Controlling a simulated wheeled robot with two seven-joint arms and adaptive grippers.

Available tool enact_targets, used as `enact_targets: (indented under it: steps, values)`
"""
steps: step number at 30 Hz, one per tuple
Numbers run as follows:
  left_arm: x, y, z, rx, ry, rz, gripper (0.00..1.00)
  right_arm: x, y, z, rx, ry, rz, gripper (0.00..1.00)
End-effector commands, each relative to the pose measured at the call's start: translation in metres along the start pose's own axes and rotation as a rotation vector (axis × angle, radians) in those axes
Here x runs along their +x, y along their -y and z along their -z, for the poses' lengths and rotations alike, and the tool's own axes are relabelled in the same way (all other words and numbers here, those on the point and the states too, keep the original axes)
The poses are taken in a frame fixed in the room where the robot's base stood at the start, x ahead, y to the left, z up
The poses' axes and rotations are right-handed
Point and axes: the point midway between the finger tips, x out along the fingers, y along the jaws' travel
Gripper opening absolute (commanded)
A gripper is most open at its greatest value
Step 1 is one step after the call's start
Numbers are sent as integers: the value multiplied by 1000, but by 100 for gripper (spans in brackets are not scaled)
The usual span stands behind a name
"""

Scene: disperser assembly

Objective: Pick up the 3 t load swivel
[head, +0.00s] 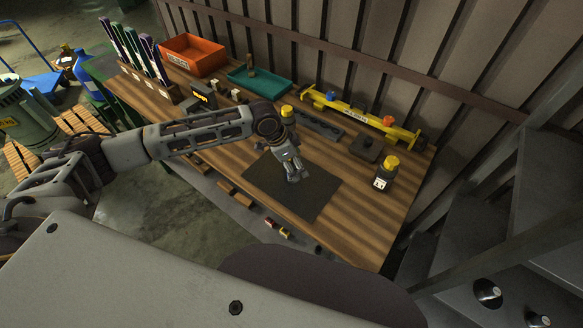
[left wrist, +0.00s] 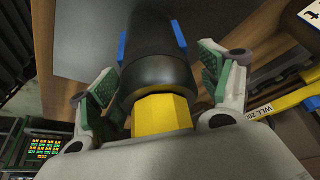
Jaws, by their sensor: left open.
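My left gripper (head: 293,174) hangs over the dark mat (head: 318,195) in the head view. In the left wrist view the open left gripper (left wrist: 158,82) has its green-padded fingers on either side of a load swivel (left wrist: 158,55), a black round body with a yellow hexagonal end towards the palm. A yellow cap (head: 287,111) shows beside the gripper in the head view; the arm hides what is below it. Another black, yellow-capped swivel (head: 382,176) with a white label stands upright at the right. I cannot read which is 3 t. My right gripper is out of view.
A yellow lifting beam (head: 362,119) lies along the back. A dark block (head: 367,147) sits before it. A teal tray (head: 262,82) and an orange bin (head: 193,54) stand at the back left. Bare wood (head: 350,215) lies right of the mat.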

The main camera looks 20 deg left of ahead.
Motion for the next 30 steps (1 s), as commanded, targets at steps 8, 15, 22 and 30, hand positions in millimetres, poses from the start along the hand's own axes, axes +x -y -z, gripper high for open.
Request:
enact_targets:
  steps: [8, 15, 22, 30]
  values:
    - [0, 0, 0, 0, 0, 0, 78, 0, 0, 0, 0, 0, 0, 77]
    - [0, 0, 0, 0, 0, 0, 47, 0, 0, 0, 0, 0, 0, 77]
    - [0, 0, 0, 0, 0, 0, 18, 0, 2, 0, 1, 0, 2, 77]
    - [-1, 0, 1, 0, -3, 1, 0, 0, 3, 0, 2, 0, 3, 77]
